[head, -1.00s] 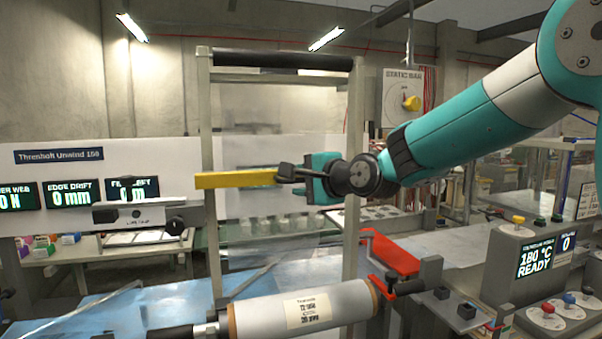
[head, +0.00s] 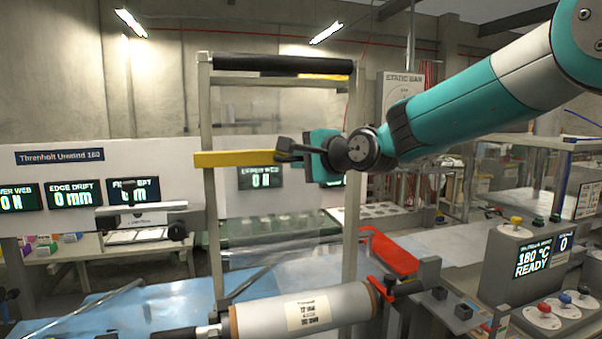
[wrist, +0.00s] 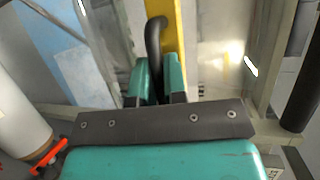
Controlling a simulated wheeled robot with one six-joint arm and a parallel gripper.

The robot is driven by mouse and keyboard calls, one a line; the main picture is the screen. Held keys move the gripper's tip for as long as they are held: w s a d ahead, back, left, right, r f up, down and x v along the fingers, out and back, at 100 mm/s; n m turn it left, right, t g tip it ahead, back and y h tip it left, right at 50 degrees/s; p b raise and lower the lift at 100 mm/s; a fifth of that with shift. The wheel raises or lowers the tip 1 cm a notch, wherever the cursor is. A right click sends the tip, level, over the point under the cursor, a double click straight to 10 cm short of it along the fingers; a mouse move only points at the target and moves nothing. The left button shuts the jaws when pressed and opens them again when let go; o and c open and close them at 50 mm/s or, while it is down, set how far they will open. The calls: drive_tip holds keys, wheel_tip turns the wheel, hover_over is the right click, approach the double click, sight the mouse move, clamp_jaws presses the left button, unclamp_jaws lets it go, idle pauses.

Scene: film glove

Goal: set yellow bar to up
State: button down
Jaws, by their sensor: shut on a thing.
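The yellow bar (head: 235,158) runs level across the upright metal frame (head: 209,220), below the black roller at its top. A dark handle (head: 289,150) sticks out from the bar's right end. My gripper (head: 312,150) is at that handle, to the right of the bar. In the wrist view the teal fingers (wrist: 160,78) are closed around the black curved handle (wrist: 154,40), with the yellow bar (wrist: 179,35) just beyond. The gripped part of the handle is partly hidden by the fingers.
A black roller (head: 283,65) spans the frame's top above the bar. A film roll (head: 305,310) lies low in front, with a red lever (head: 381,287) at its right end. A control box (head: 525,260) stands at the right. Dark displays (head: 73,194) stand behind at the left.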

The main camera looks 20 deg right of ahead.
wheel_tip(320, 180, up, 5)
drive_tip(key=shift+r+p, duration=0.15)
drive_tip(key=shift+p, duration=0.45)
drive_tip(key=c, duration=1.3)
unclamp_jaws()
drive_tip(key=shift+o, duration=0.6)
drive_tip(key=shift+s, duration=0.1)
